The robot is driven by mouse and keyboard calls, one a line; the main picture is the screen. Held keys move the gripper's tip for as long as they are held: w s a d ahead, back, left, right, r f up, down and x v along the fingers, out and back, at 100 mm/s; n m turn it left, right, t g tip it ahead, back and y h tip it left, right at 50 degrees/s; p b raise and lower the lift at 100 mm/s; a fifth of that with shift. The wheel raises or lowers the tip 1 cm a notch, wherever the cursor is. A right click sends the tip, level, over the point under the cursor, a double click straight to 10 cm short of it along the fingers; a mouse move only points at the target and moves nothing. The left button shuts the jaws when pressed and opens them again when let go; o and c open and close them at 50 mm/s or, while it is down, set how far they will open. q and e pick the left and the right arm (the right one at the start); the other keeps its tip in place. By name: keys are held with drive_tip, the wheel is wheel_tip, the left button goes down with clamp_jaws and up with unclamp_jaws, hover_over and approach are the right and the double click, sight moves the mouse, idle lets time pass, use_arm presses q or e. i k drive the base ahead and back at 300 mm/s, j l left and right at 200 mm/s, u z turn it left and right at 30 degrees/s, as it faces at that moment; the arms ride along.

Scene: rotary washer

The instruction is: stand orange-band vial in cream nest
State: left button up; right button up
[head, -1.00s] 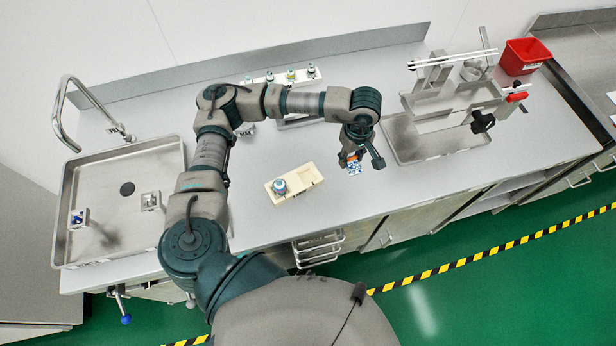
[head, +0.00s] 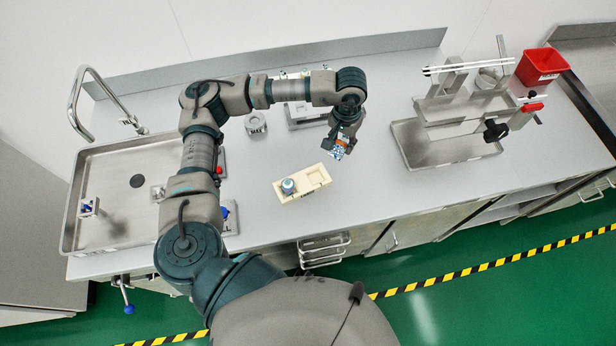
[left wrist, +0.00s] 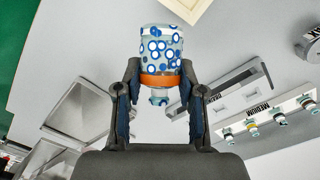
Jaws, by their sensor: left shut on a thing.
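My left gripper (head: 343,138) is shut on the orange-band vial (head: 338,151), above the counter and to the right of and behind the cream nest (head: 309,190). In the left wrist view the vial (left wrist: 160,52) has a clear body with blue-and-white dots, and its orange band lies between the fingertips (left wrist: 160,82). Its narrow neck end points toward my palm and its dotted body points away. The cream nest holds another vial with a blue-grey top (head: 288,186) at its left end; its right end shows an empty recess. My right gripper is not in view.
A sink tray (head: 110,225) stands at the left, a metal stand in a tray (head: 450,145) and a red bin (head: 540,66) at the right. A labelled rack (left wrist: 270,118) holds several vials at the back. Counter right of the nest is clear.

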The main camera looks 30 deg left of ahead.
sight(316, 179)
drive_tip(key=i+l+u, duration=0.1)
drive_tip(key=u, duration=1.15)
